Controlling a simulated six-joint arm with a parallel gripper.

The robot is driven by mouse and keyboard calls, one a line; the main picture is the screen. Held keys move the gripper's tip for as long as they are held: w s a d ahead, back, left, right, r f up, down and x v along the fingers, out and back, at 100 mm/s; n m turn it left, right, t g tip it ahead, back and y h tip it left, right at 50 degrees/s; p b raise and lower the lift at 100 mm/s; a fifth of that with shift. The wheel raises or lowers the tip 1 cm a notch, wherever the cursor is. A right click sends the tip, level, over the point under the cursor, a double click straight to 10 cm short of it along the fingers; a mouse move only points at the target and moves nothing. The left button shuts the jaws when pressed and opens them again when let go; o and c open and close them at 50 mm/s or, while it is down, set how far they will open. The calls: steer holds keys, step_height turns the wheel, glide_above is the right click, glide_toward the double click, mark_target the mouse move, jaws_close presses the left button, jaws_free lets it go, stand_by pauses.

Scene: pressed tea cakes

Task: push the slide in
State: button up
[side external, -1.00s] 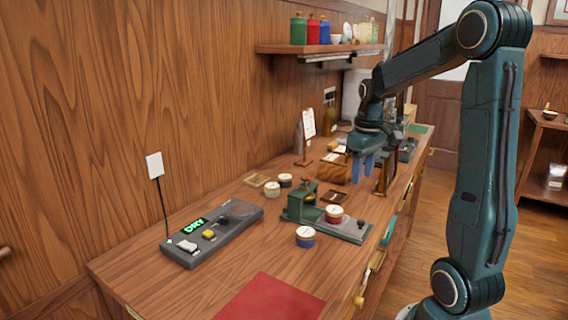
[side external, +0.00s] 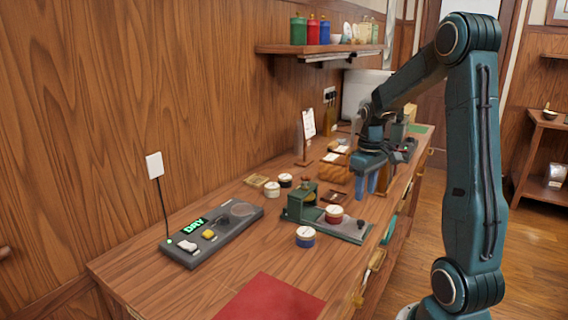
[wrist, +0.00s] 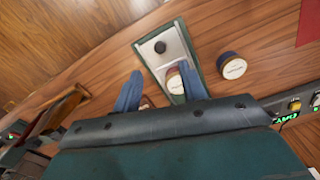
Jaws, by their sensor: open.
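The green press (side external: 302,203) stands on the counter with its long grey slide (side external: 350,229) reaching out to the right. The slide has a black knob (side external: 361,225) near its outer end, and a red-banded tin (side external: 334,214) sits on it by the press. In the wrist view the slide (wrist: 171,58) shows its knob (wrist: 160,47) and part of the tin (wrist: 174,80). My gripper (side external: 366,186) is open and empty, above the counter beyond the slide. In the wrist view its blue fingers (wrist: 160,88) are apart; the right one overlaps the slide's picture. The press body is hidden there.
A blue-banded tin (side external: 305,237) stands close in front of the press. Two more tins stand behind it. A grey control box (side external: 212,233) with a lit green display is at left. A red mat (side external: 270,300) lies at the front. A wooden sign stand (side external: 307,140) is behind.

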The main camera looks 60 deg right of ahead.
mark_target(361, 221)
step_height(361, 221, down, 9)
stand_by(0.5)
jaws_close()
